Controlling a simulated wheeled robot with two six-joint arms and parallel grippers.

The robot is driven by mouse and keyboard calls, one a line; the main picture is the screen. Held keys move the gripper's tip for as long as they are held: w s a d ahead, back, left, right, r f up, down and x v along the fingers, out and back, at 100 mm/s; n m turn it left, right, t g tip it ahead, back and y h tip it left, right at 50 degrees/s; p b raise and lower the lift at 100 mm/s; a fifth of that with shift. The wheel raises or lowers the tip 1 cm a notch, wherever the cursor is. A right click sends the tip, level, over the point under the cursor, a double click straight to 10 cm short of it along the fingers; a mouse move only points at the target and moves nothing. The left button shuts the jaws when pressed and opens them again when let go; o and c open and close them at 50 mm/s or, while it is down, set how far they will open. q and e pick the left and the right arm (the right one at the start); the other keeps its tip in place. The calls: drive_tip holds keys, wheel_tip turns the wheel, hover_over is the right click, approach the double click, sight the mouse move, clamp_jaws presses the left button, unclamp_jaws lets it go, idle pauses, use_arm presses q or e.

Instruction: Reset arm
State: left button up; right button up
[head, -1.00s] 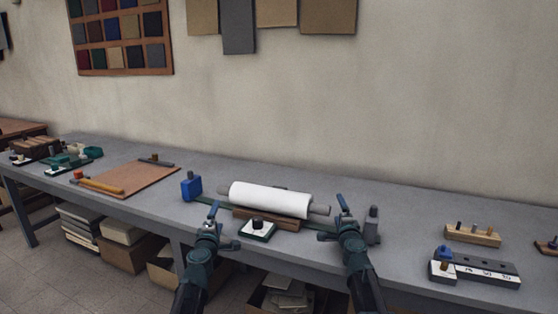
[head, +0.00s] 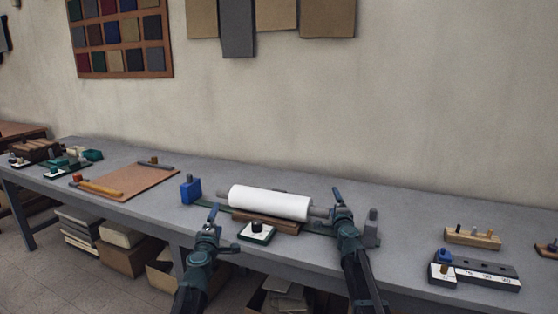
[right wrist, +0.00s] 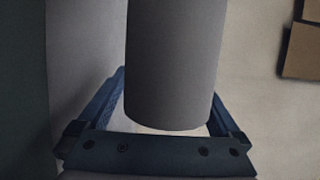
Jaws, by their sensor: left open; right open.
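A white roller (head: 270,203) with a grey handle at each end lies across a brown wooden block (head: 265,222) on the table. My left gripper (head: 220,230) is open in front of the roller's left part, beside a small white pad with a black knob (head: 257,231). My right gripper (head: 331,208) is open at the roller's right handle. In the right wrist view, a grey cylinder (right wrist: 175,65) lies between its blue fingers (right wrist: 168,112), with a gap visible near the fingers; it appears to be that handle. Whether anything touches is unclear.
A blue block (head: 190,188) stands left of the roller, and a grey post (head: 372,230) stands close to my right gripper. A brown board (head: 130,182) lies further left. A wooden peg block (head: 472,236) and a numbered rack (head: 485,272) lie right.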

drive_tip(key=s, duration=1.2)
drive_tip(key=w, duration=1.2)
drive_tip(key=shift+w, duration=0.1)
use_arm(q)
approach(225, 197)
drive_tip(key=w, duration=0.5)
drive_tip(key=shift+w+d+r, duration=0.1)
drive_tip(key=shift+w, duration=0.15)
drive_tip(key=shift+s+d, duration=0.1)
drive_tip(key=shift+d, duration=0.45)
use_arm(e)
drive_tip(key=shift+a, duration=0.55)
